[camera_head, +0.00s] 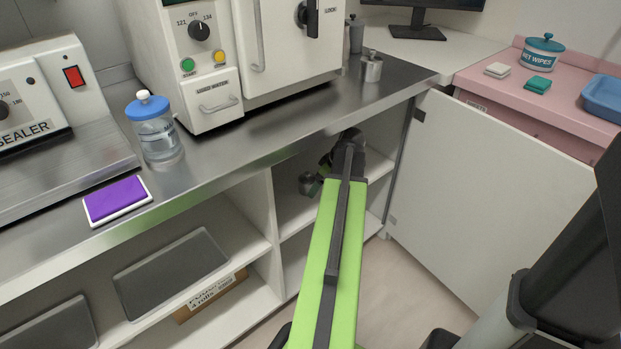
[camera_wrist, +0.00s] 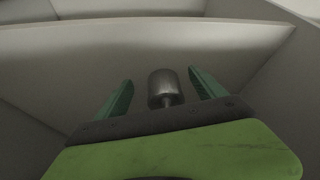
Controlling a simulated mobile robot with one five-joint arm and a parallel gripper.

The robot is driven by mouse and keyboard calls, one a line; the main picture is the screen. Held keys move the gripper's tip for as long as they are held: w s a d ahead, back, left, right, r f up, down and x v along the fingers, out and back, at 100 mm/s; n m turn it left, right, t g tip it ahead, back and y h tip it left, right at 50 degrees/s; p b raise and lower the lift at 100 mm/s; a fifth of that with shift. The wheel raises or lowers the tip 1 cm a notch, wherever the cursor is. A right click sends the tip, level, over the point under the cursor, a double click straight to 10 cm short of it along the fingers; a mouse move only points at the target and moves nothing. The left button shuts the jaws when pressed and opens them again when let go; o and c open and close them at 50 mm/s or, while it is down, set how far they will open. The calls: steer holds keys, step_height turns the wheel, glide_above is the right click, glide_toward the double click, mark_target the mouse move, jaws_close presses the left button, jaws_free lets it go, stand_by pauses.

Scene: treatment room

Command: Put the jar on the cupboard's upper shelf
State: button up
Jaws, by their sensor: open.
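A small grey metal jar (camera_head: 308,184) with a knob is inside the open cupboard, apparently standing on its upper shelf (camera_head: 292,216). In the wrist view the jar (camera_wrist: 163,82) lies between the two green fingers of my gripper (camera_wrist: 160,77). The fingers are apart, with a visible gap on both sides of the jar. In the head view my arm reaches into the cupboard bay, and the gripper is partly hidden behind the arm. The cupboard door (camera_head: 485,180) stands open on the right.
The steel counter (camera_head: 300,125) edge runs just above the bay. On it stand a glass jar with a blue lid (camera_head: 157,130), a purple pad (camera_head: 117,200), a steriliser (camera_head: 210,60) and another metal jar (camera_head: 372,68). A divider (camera_head: 260,205) bounds the bay's left.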

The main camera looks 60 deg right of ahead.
steer(key=s, duration=0.6)
steer(key=shift+s+a, duration=0.3)
steer(key=shift+s, duration=0.05)
